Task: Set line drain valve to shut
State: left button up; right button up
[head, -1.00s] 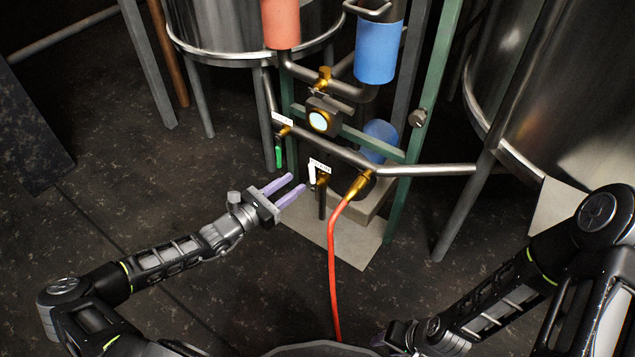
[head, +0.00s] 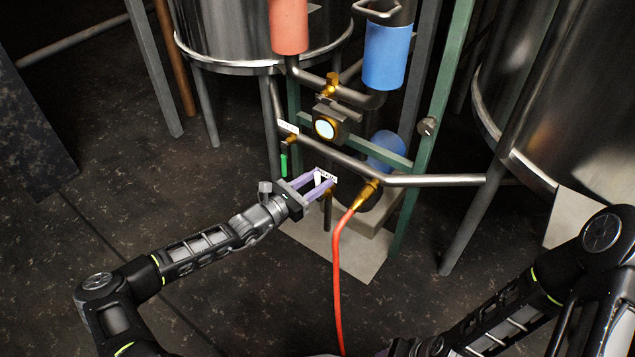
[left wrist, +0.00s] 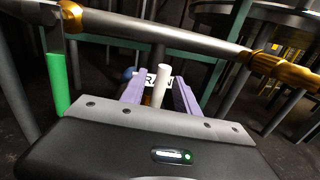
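The line drain valve has a white lever (head: 317,178), standing roughly upright beside a white label (head: 329,178) and above a dark down-pipe (head: 327,213). In the left wrist view the lever (left wrist: 159,86) rises in front of the label (left wrist: 150,77), which partly reads "RAIN". My left gripper (head: 323,178) is open, with its two purple fingers on either side of the lever. It also shows in the left wrist view (left wrist: 157,84); whether a finger touches the lever is unclear.
A green lever (head: 284,165) hangs left of the drain valve. A steel pipe (head: 430,180) runs above and right. An orange hose (head: 338,265) hangs from a brass fitting (head: 366,193). Green frame posts (head: 425,150) and steel tanks (head: 255,35) stand around; floor in front is open.

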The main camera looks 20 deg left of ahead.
pick_arm(q)
jog(key=shift+c, duration=0.3)
grip_shut()
dwell(1.1)
